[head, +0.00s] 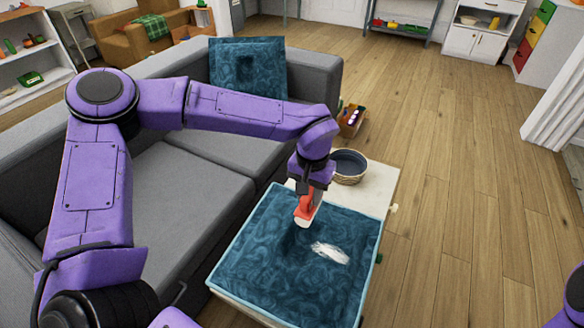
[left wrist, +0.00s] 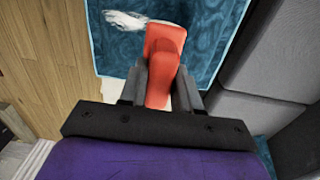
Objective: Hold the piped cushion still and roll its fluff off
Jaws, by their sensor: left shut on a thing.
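The teal piped cushion (head: 265,268) lies flat on a low pale table, with a lighter piped edge and a dimple in its middle. A white patch of fluff (head: 330,253) lies on it, right of the dimple; it also shows in the left wrist view (left wrist: 125,20). My left gripper (head: 311,186) is shut on the red lint roller (head: 306,208). The roller points down over the cushion, its pale end left of the fluff; I cannot tell whether it touches the cloth. The roller fills the jaws in the left wrist view (left wrist: 163,60). My right gripper is out of view.
The table (head: 378,185) has a bare strip behind the cushion, where a round dark-lined basket (head: 348,166) stands. A grey sofa (head: 195,195) borders the left, with another teal cushion (head: 262,82) on it. Wooden floor (head: 470,210) is clear on the right.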

